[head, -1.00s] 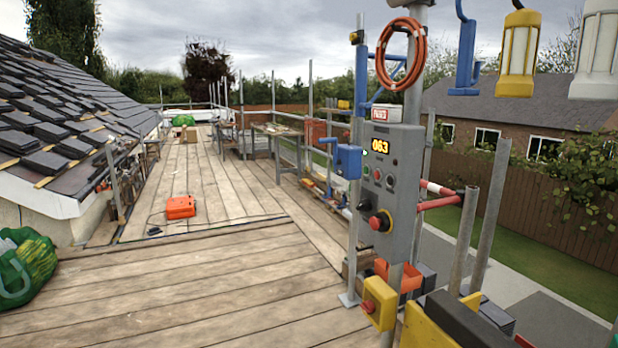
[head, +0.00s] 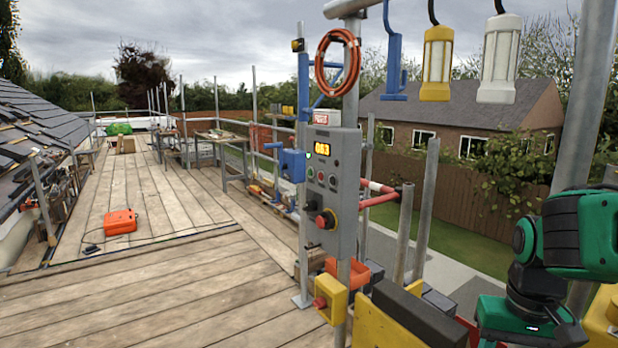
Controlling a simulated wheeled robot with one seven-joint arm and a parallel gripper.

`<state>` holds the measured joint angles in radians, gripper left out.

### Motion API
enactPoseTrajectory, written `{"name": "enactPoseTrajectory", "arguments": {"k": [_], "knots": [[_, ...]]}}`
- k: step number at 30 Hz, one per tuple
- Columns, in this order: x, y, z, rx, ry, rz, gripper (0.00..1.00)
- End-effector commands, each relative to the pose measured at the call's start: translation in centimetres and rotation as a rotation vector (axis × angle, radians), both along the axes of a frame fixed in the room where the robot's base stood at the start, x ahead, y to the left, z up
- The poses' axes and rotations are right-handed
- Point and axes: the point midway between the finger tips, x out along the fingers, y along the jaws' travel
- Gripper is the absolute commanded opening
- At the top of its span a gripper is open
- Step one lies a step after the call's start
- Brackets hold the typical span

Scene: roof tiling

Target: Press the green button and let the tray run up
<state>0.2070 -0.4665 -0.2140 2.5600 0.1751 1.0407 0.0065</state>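The grey control box (head: 345,200) is fixed to an upright scaffold pole right of the middle. Its lit yellow display (head: 322,150) reads 063. A small green button (head: 311,171) seems to sit at the left of the row below the display, beside other small buttons; it is tiny here. A red mushroom button on a yellow ring (head: 325,219) and a black knob (head: 310,206) are lower on the box. Green and black links of my arm show at the far right, well apart from the box. My gripper is not in view. I cannot make out the tray.
A yellow box with a red button (head: 330,300) hangs low on the pole. A blue box (head: 292,164), coiled orange cable (head: 337,62) and hanging lamps (head: 436,62) surround the panel. An orange case (head: 120,222) lies on the planks.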

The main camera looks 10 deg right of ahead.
Motion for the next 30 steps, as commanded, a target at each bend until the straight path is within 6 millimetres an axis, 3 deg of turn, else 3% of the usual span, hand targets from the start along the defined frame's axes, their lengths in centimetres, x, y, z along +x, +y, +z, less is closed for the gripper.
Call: {"name": "enactPoseTrajectory", "arguments": {"k": [4,5,11,30], "knots": [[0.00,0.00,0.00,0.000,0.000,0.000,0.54],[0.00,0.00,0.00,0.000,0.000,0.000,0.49],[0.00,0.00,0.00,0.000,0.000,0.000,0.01],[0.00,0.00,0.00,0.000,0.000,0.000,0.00]]}}
